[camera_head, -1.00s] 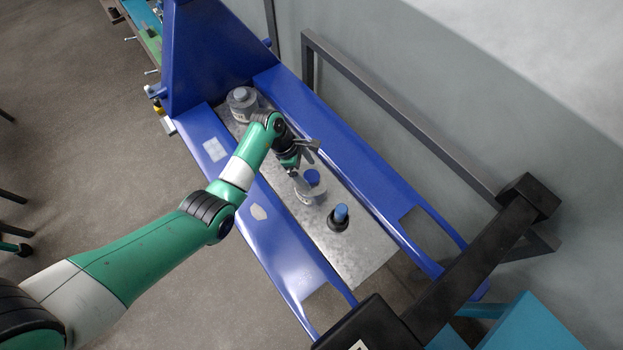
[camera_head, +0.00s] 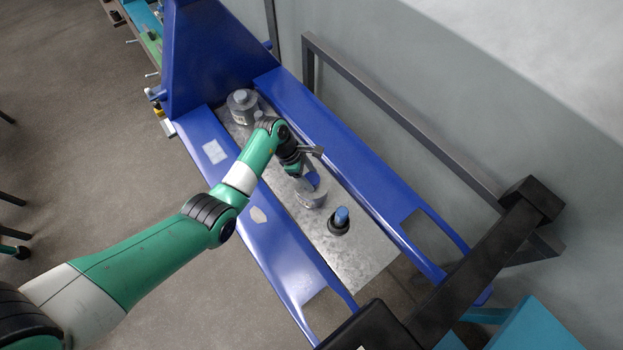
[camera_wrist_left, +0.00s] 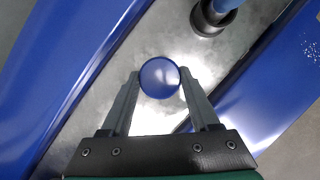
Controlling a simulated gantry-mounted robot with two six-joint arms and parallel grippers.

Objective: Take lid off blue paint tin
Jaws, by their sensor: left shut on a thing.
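A grey metal paint tin (camera_head: 311,201) stands on the grey plate (camera_head: 362,262) between two blue beams. Its blue lid (camera_head: 312,178) shows at its top, partly hidden by my gripper. My left gripper (camera_head: 307,177) comes in from the upper left and is shut on the lid. In the left wrist view the round blue lid (camera_wrist_left: 159,77) sits between the two fingertips (camera_wrist_left: 163,82), and the tin is hidden there. The lid looks slightly raised from the tin, but I cannot tell whether they still touch. My right gripper is not in view.
A dark pot with a blue handle or top (camera_head: 340,219) stands close, to the lower right of the tin. Blue beams (camera_head: 335,150) flank the plate. A black bar (camera_head: 465,270) crosses the lower right.

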